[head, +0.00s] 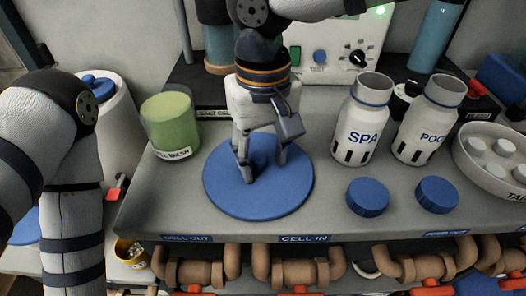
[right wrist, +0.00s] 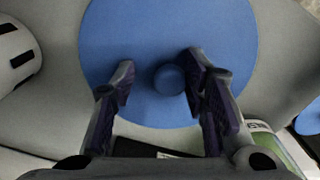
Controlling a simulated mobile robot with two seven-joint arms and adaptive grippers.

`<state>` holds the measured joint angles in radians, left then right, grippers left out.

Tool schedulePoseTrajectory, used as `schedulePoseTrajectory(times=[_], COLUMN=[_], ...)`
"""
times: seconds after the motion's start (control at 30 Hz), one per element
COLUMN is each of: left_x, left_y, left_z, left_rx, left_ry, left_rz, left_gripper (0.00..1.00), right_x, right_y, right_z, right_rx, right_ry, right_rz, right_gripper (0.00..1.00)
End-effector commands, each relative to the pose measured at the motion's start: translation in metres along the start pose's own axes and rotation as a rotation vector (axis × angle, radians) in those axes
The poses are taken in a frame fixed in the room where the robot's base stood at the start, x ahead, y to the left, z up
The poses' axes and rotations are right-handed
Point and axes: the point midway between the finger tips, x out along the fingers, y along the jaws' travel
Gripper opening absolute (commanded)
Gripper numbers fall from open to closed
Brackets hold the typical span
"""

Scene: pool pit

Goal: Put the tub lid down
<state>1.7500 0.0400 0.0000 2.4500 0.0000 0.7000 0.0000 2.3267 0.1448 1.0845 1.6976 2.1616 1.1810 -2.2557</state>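The tub lid (head: 285,196), a large flat blue disc with a round knob, lies on the grey counter in the middle of the head view. It fills the upper middle of the right wrist view (right wrist: 175,45). My right gripper (head: 262,172) points down over the lid. Its two fingers (right wrist: 157,82) are apart, with the knob (right wrist: 168,79) between them. A gap shows on both sides of the knob, wider on the left. My left arm is at the left of the head view; its gripper is out of view.
A green cell wash jar (head: 170,120) stands left of the lid. Two white bottles (head: 361,120) (head: 427,120) stand to the right, with two small blue caps (head: 367,196) (head: 437,195) before them. A white tub of tablets (head: 478,165) is at far right. Brown pipes (head: 300,271) run below the counter edge.

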Motion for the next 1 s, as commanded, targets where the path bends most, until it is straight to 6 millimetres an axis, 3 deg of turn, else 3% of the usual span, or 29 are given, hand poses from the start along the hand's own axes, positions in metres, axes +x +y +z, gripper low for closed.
schedulePoseTrajectory(times=[0.17,0.6,0.73,1.0], left_x=[-0.001,0.003,0.003,0.003], left_y=[0.000,0.000,0.000,0.000], left_z=[-0.001,0.003,0.003,0.003], left_rx=[0.000,0.000,0.000,0.000], left_ry=[0.002,-0.011,-0.012,-0.011], left_rz=[0.000,0.000,0.000,0.000], left_gripper=[0.40,0.40,0.40,0.40], right_x=[-0.007,-0.110,-0.122,-0.124], right_y=[0.000,0.000,0.000,0.000], right_z=[0.000,-0.001,-0.001,0.000], right_rx=[0.000,0.001,0.000,-0.001], right_ry=[0.002,0.000,-0.002,-0.003], right_rz=[0.000,-0.002,-0.002,-0.001], right_gripper=[0.41,0.41,0.41,0.41])
